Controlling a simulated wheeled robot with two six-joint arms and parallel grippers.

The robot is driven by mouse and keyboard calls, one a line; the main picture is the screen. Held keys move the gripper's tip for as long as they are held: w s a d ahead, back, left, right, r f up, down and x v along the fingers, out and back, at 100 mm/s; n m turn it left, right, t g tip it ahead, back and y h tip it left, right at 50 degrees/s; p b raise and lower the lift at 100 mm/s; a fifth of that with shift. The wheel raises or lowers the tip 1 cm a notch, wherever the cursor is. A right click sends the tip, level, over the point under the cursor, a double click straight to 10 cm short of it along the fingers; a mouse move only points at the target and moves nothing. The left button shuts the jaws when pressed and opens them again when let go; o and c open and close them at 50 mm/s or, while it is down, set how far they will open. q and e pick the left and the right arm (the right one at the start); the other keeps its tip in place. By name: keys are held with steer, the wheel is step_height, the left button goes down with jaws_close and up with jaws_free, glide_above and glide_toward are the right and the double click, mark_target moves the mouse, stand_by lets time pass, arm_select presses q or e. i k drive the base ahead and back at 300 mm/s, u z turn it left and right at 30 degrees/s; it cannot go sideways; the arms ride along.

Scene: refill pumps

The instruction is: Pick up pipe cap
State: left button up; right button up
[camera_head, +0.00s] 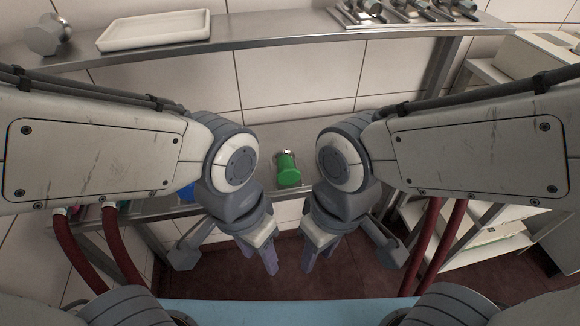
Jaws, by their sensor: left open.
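A green cylinder-like piece (288,172) with a small silvery top (284,154) stands on the lower metal shelf (303,141), between my arms. A grey metal piece with a faceted, rounded end (44,38) sits at the far left of the upper shelf. I cannot tell for sure which of these is the pipe cap. My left gripper (258,253) is open and empty, hanging in front of the lower shelf, below and left of the green piece. My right gripper (320,254) looks open and empty, below and right of it. Neither gripper touches anything.
The upper shelf (270,39) holds a white tray (155,28) at left and several metal fittings (405,10) at right. A blue object (187,192) is partly hidden under my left arm. White shelving (490,242) stands at right. The floor (300,275) below my grippers is clear.

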mark_target(288, 175)
steer(key=z, duration=1.65)
steer(key=i, duration=1.15)
steer(key=u, duration=3.15)
